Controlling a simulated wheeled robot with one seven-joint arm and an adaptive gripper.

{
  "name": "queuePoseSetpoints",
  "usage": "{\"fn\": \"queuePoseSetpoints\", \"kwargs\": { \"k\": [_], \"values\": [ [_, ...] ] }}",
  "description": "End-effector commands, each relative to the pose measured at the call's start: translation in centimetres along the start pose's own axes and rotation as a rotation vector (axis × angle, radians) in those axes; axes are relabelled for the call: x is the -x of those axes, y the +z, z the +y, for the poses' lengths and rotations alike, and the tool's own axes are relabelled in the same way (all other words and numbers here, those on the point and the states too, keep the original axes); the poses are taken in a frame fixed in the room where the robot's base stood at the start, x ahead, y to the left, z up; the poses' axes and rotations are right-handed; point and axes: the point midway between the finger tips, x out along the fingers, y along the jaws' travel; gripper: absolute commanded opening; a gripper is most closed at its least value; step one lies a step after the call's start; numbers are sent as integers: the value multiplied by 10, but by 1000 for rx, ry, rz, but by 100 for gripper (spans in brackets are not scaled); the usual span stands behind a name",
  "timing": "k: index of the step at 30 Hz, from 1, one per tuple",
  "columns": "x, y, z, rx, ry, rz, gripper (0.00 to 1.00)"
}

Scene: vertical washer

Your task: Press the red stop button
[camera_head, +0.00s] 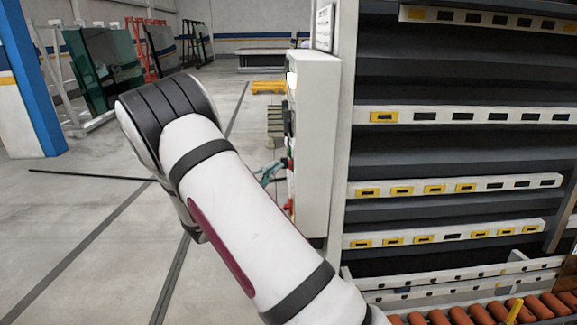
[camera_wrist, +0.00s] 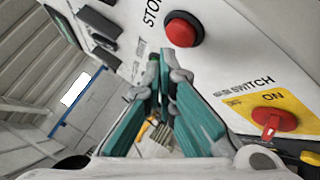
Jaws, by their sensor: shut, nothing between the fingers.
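The red stop button (camera_wrist: 184,28) is a round red cap in a dark ring on a white panel (camera_wrist: 225,55), beside the letters "STO". In the wrist view my gripper (camera_wrist: 165,66) has its teal fingers shut and empty. In the head view the gripper (camera_head: 268,174) is a small teal shape beside the white control box (camera_head: 317,140), mostly hidden behind my arm. The button cannot be made out clearly there.
A red rotary switch (camera_wrist: 272,121) on a yellow "ON" plate sits right of the gripper. Dark switches (camera_wrist: 98,24) are at the upper left of the panel. The large machine (camera_head: 455,90) with orange rollers (camera_head: 480,312) stands right of the box. Floor at left is mostly open.

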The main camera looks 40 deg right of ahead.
Motion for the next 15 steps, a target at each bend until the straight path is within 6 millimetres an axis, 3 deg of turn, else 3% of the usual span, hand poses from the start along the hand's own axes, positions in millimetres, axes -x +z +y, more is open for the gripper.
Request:
{"fn": "queuePoseSetpoints", "kwargs": {
  "k": [15],
  "values": [
    [-6, 4, -4, 1, 0, 1, 0]
  ]
}}
